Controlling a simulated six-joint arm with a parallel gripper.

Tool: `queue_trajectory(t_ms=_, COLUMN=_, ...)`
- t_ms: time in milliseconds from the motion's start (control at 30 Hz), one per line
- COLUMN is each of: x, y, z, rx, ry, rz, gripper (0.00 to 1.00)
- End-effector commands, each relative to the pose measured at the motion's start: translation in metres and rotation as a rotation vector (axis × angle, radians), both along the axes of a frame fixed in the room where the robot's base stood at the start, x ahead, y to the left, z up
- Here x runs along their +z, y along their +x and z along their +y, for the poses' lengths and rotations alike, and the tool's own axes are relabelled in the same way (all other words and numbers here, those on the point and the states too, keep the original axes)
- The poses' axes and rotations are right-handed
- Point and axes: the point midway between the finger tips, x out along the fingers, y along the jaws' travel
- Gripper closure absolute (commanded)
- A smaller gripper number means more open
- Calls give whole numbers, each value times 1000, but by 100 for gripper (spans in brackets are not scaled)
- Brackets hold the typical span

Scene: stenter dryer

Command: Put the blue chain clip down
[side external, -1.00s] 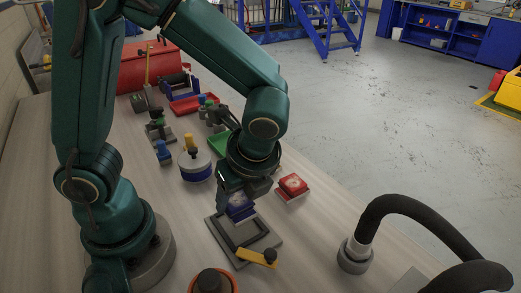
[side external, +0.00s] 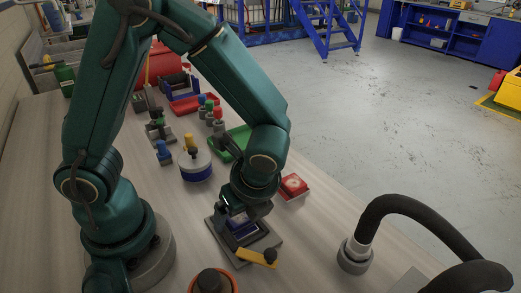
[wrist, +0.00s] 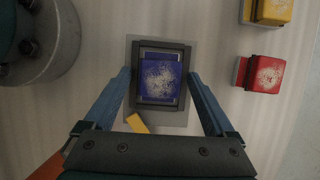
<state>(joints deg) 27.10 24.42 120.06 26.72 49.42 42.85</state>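The blue chain clip (wrist: 161,80), a blue block with a pale speckled top, lies inside the dark rectangular frame of a grey fixture (wrist: 133,117). In the side view the clip (side external: 240,226) is partly hidden by my gripper (side external: 245,212), which is just above the fixture (side external: 264,246). In the wrist view the fingers of my gripper (wrist: 160,73) stand wide apart, one on each side of the clip, with visible gaps. Nothing is held.
A red block (side external: 293,184) stands just behind right. A black hose (side external: 405,205) arches at the right. A white-and-blue round container (side external: 196,166) stands to the left.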

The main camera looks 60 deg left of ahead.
Motion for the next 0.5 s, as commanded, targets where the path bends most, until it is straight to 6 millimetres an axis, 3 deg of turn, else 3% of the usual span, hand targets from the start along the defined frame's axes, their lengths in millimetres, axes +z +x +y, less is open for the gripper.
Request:
queue_trajectory(t_ms=300, x=4, y=0, z=0, rx=-1, ry=-2, rz=-3, gripper=10)
queue_trajectory(t_ms=500, x=34, y=1, z=-14, rx=-3, ry=-6, rz=-8, gripper=10)
